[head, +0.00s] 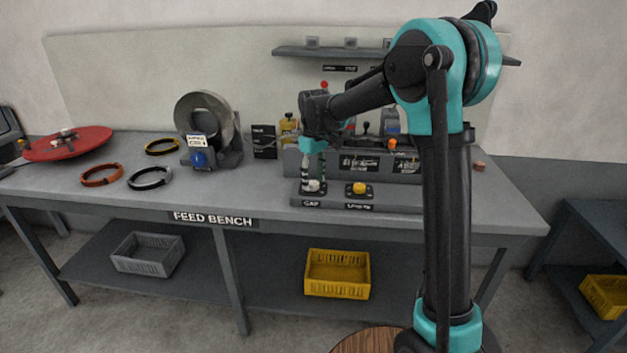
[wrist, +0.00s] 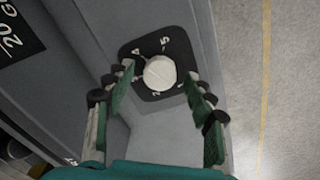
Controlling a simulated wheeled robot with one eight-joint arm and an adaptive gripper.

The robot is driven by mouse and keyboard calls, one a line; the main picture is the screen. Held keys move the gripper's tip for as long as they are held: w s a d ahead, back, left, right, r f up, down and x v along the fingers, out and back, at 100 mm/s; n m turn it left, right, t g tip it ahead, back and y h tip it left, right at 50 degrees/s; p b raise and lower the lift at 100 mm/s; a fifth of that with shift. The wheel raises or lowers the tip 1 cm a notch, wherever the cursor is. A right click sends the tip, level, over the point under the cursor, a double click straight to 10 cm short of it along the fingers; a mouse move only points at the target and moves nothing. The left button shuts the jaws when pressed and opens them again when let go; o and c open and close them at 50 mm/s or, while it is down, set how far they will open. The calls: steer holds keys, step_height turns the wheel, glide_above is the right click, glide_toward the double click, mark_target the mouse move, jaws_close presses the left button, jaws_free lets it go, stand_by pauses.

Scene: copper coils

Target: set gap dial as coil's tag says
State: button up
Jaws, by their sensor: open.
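The gap dial (wrist: 160,73) is a pale round knob on a dark plate with numerals around it. In the head view the dial (head: 313,186) sits at the bench front above a label reading GAP. My gripper (wrist: 162,90) is open, with a finger on each side of the dial. I cannot tell whether the fingers touch it. In the head view my gripper (head: 314,172) points down over the dial.
A yellow knob (head: 359,188) sits right of the gap dial on the same front ledge. A dark machine panel (head: 360,165) with labels stands behind.

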mark_target(314, 182)
step_height(314, 182, up, 12)
steer(key=shift+f, duration=0.25)
stand_by(0.3)
steer(key=s+d+f+m, duration=0.1)
steer(key=s+d+f, duration=0.2)
steer(key=d, duration=0.2)
steer(key=s+d+f+m+t, duration=0.1)
steer(key=s+d+f+m, duration=0.1)
steer(key=d, duration=0.3)
steer(key=s+d+f+m+t, duration=0.1)
steer(key=s+d+f+m, duration=0.1)
steer(key=s+d+f, duration=0.2)
steer(key=shift+s+d+f, duration=0.15)
steer(key=shift+s+d, duration=0.1)
steer(key=shift+d, duration=0.35)
steer(key=s+d+f+m+t, duration=0.1)
steer(key=s+d+f+m, duration=0.2)
steer(key=s, duration=0.6)
steer(key=s+d+f+m+t, duration=0.1)
steer(key=s+d+f+m, duration=0.1)
steer(key=s+d+f, duration=0.5)
step_height(314, 182, down, 3)
steer(key=shift+s+d+f+m, duration=0.1)
steer(key=shift+s+d+m, duration=0.3)
steer(key=shift+s, duration=0.6)
